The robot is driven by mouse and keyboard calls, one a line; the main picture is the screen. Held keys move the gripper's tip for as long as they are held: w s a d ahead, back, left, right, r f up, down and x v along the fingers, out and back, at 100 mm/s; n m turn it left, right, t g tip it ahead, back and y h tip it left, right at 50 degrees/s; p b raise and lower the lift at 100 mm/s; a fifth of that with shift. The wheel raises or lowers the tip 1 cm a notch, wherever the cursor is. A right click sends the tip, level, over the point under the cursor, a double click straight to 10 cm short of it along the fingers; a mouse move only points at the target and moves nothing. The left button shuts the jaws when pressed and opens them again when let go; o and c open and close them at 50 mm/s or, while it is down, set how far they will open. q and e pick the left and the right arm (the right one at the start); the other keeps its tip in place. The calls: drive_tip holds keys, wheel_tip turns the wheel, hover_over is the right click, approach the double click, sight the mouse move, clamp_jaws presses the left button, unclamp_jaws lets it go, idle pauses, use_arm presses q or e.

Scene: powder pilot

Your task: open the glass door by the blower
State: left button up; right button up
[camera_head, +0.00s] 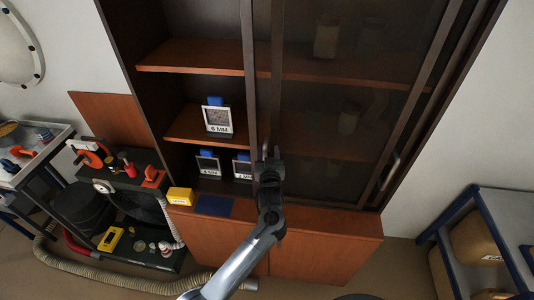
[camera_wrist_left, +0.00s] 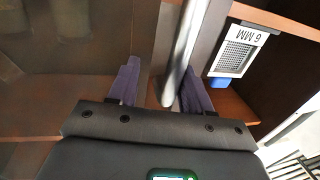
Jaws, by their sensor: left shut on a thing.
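The glass door (camera_head: 350,100) is a dark, see-through pane in a brown frame on the tall cabinet. It covers the right part, while the left part stands uncovered. A grey bar handle (camera_wrist_left: 186,45) runs along the door's left edge. My left gripper (camera_head: 268,160) is at this edge, in front of the cabinet. In the left wrist view its fingers (camera_wrist_left: 161,70) are on either side of the handle, and it is shut on it. The glass shows left of the fingers there. I cannot tell for sure which machine is the blower. My right gripper is not in view.
Open shelves hold several framed sieves, one marked 6 MM (camera_head: 217,121). A yellow box (camera_head: 180,196) and a dark blue mat (camera_head: 214,206) lie on the ledge. A black cart (camera_head: 125,180) and a hose (camera_head: 110,282) are at left, a blue-framed rack (camera_head: 500,225) at right.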

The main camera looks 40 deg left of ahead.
use_arm(q)
drive_tip(key=shift+d, duration=0.35)
drive_tip(key=b+v, duration=0.1)
drive_tip(key=v, duration=0.9)
drive_tip(key=shift+s, duration=0.3)
